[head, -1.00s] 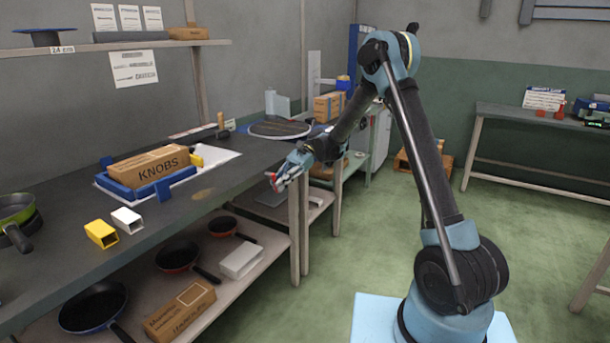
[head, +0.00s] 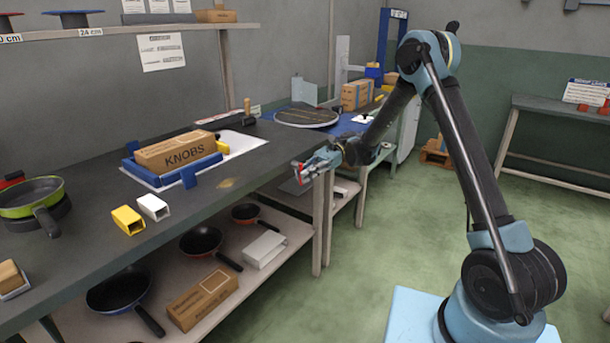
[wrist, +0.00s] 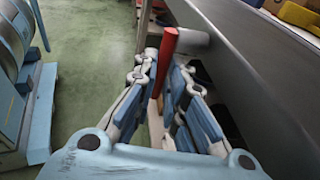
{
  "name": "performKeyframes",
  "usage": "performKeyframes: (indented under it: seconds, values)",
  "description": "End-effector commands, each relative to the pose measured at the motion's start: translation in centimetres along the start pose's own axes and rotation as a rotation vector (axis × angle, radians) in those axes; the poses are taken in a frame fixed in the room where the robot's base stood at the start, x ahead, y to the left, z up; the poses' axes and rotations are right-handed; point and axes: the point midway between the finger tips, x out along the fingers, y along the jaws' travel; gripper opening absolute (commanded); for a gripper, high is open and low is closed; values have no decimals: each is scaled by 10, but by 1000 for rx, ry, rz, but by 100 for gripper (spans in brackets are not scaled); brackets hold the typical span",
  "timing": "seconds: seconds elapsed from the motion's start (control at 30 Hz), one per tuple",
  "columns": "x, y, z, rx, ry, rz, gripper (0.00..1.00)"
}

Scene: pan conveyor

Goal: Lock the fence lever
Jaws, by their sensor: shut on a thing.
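A red lever (wrist: 166,60) stands between the fingers of my gripper (wrist: 166,85) in the wrist view, close to the dark front edge of the bench. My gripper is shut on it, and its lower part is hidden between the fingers. In the head view my gripper (head: 312,170) is at the bench's front edge, with a small bit of red at its tip. A blue fence (head: 188,176) surrounds a brown KNOBS box (head: 177,151) on the bench top, left of my gripper.
The bench top (head: 95,190) also holds a yellow block (head: 128,220), a white block (head: 153,206) and a green pan (head: 32,196). A lower shelf carries several pans and boxes. A bench leg (head: 318,225) stands below my gripper. The green floor to the right is open.

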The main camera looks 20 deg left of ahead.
Motion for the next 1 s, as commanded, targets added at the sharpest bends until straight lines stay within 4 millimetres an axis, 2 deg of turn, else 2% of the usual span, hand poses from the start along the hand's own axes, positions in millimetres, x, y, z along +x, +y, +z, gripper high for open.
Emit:
performKeyframes:
  seconds: [0.03, 0.07, 0.1, 0.13, 0.17, 0.57, 0.73, 1.0]
  values:
    - [-2, -4, 0, 0, -1, -10, 0]
    - [-2, -4, 0, 1, -1, -9, 14]
    - [-2, -4, 0, 1, -1, -8, 23]
    - [-2, -4, 0, 1, -1, -7, 30]
    - [-2, -4, 0, 1, -1, -7, 31]
    - [0, -2, 5, 1, 1, -1, 31]
    - [-5, -2, 25, 0, -1, -1, 31]
    - [-12, -1, 75, -5, -5, 4, 31]
